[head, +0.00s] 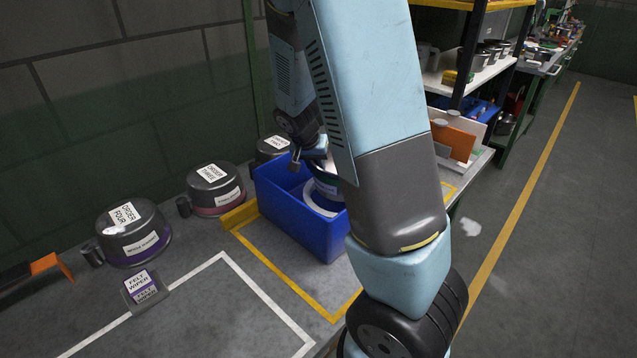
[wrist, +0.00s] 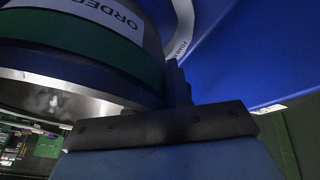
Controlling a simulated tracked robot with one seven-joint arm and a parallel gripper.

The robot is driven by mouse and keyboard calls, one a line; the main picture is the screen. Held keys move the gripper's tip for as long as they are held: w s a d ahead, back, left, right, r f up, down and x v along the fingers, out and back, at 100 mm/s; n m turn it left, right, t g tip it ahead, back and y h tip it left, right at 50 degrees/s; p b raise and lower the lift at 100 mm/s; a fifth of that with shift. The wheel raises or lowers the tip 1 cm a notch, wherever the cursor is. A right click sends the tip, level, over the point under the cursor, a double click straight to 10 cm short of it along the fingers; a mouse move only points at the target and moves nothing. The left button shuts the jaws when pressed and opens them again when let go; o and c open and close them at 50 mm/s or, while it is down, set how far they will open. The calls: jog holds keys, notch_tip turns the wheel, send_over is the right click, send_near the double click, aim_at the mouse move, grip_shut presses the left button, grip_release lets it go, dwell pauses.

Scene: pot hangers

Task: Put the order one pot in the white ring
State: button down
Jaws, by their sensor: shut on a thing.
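The order one pot (head: 327,186) is partly hidden behind my arm in the head view. It is inside the blue bin (head: 290,213), over or in the white ring (head: 314,207). In the wrist view the pot (wrist: 85,45) fills the upper left, with a green band and a white label reading "ORDER". A curved piece of the white ring (wrist: 184,28) shows to its right against the blue bin (wrist: 245,50). My gripper (head: 314,153) is at the pot's upper edge, shut on it. I cannot tell whether the pot rests on the bottom.
Pots labelled order four (head: 133,245) and order three (head: 215,190) stand left of the bin, with another pot (head: 270,150) behind it. A felt wiper block (head: 145,288) lies in front. A shelf unit (head: 468,75) stands at the right. The white-outlined area (head: 215,315) is clear.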

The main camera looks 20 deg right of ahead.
jog(key=shift+s+d+f, duration=0.1)
jog(key=shift+d+f, duration=0.05)
jog(key=shift+f, duration=2.5)
jog(key=c, duration=1.1)
grip_release()
jog(key=shift+o, duration=0.2)
jog(key=v, duration=1.1)
jog(key=s+a+r+n+t+y, duration=0.1)
jog(key=s+a+r+n+y, duration=0.1)
jog(key=s+r, duration=0.8)
jog(key=s+a+r+n+t+y, duration=0.2)
jog(key=s+r+n, duration=0.3)
jog(key=s+r, duration=0.5)
jog(key=s, duration=0.3)
jog(key=shift+s, duration=0.3)
